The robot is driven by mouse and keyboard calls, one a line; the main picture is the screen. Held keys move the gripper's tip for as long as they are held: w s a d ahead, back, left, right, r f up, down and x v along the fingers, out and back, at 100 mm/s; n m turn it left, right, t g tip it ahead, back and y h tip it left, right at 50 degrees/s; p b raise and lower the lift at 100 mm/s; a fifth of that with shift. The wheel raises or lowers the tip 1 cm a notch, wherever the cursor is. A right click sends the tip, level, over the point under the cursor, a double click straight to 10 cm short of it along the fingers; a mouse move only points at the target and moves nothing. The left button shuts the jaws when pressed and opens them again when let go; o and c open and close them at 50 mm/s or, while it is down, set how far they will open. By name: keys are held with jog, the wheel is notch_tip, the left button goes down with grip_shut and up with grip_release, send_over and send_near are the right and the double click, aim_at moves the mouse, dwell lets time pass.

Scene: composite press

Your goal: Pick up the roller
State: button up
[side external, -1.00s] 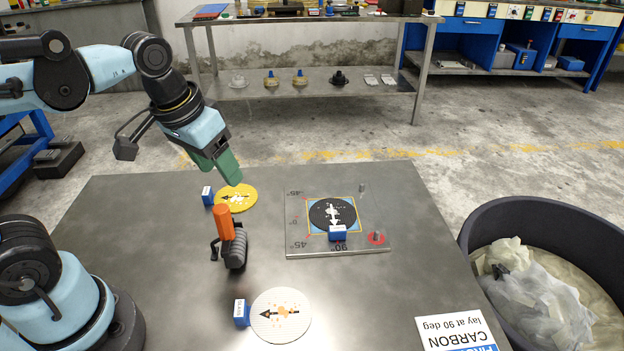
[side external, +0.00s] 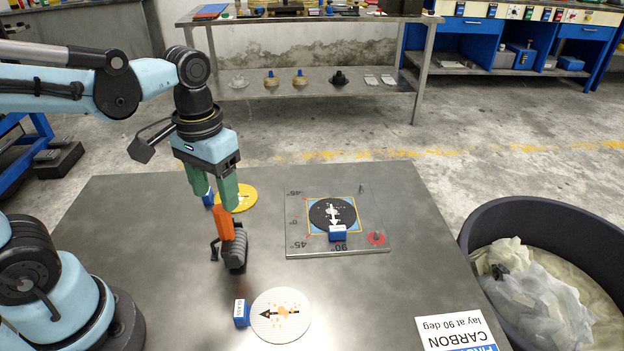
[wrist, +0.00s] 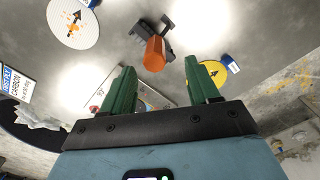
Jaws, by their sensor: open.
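The roller (side external: 234,250) stands on the metal table, with its orange handle (side external: 224,222) pointing up and its grey ribbed drum low on the table. My gripper (side external: 214,203) has green fingers and points down just above the handle; in the side view the fingertips overlap the handle's top. In the wrist view the roller's orange handle (wrist: 154,54) shows beyond the open green fingers (wrist: 160,78), near the middle between them. Nothing is held between the fingers. Whether the fingers touch the handle cannot be told.
A yellow disc (side external: 240,198) with a blue block lies behind the roller. A white disc (side external: 281,328) with a blue block (side external: 241,313) lies in front. A plate (side external: 365,244) with a black disc (side external: 326,211) is to the right. A dark bin (side external: 480,222) stands right of the table.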

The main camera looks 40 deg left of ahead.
aim_at(222, 232)
jog(key=shift+w+d+f, duration=0.1)
jog(key=shift+d+f, duration=0.1)
jog(key=shift+f, duration=0.8)
jog(key=shift+w+d+f, duration=0.1)
jog(key=shift+d+f, duration=0.05)
jog(key=shift+f, duration=1.45)
jog(key=shift+c, duration=0.2)
grip_shut()
